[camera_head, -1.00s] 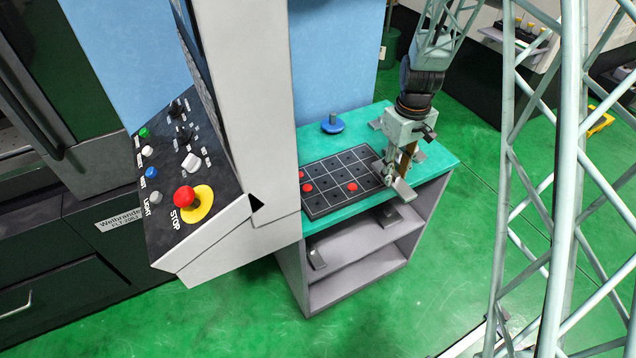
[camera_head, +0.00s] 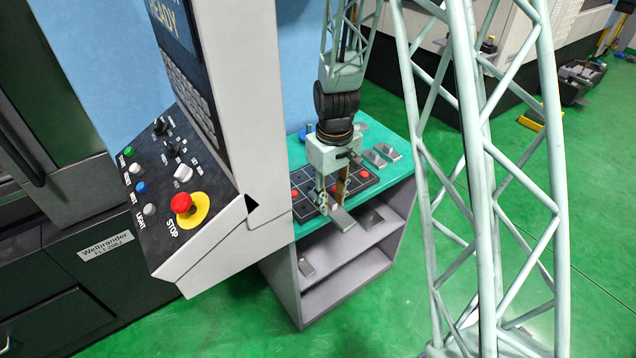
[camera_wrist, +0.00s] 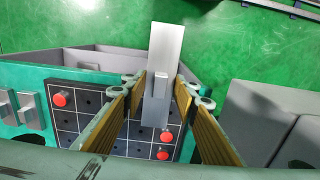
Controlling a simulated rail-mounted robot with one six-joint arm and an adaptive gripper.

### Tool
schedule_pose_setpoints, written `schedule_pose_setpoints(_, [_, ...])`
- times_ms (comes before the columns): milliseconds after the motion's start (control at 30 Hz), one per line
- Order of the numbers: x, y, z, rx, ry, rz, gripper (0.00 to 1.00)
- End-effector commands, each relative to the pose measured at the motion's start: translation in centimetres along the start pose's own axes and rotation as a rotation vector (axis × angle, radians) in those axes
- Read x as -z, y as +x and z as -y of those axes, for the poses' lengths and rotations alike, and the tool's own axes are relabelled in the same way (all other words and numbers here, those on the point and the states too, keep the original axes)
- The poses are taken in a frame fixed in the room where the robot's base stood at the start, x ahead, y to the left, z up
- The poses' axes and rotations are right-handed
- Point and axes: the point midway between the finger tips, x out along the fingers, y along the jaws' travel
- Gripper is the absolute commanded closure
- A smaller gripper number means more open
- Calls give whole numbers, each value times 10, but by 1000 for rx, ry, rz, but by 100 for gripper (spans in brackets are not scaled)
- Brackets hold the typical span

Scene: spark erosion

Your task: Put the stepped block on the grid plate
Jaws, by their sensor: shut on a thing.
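My gripper (camera_head: 334,200) is shut on the stepped block (camera_head: 343,221), a long flat grey metal piece, and holds it above the front part of the grid plate (camera_head: 303,211). The grid plate (camera_wrist: 68,122) is dark with pale square lines and a few red knobs (camera_wrist: 61,99). My fingers and the block hide part of it. The gap between block and plate is hard to judge.
The plate lies on a teal bench top (camera_head: 392,177). Grey metal blocks (camera_head: 375,158) lie at its back right, and a blue round piece (camera_head: 308,131) at the back. A control panel (camera_head: 170,185) stands close on the left.

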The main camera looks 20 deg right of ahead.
Motion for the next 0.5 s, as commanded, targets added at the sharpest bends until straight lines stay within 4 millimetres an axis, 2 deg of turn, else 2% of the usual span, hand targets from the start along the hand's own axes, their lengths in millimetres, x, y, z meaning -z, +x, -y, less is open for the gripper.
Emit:
schedule_pose_setpoints(267, [1, 0, 0, 0, 0, 0, 90])
schedule_pose_setpoints(500, [17, 2, -3, 0, -1, 0, 90])
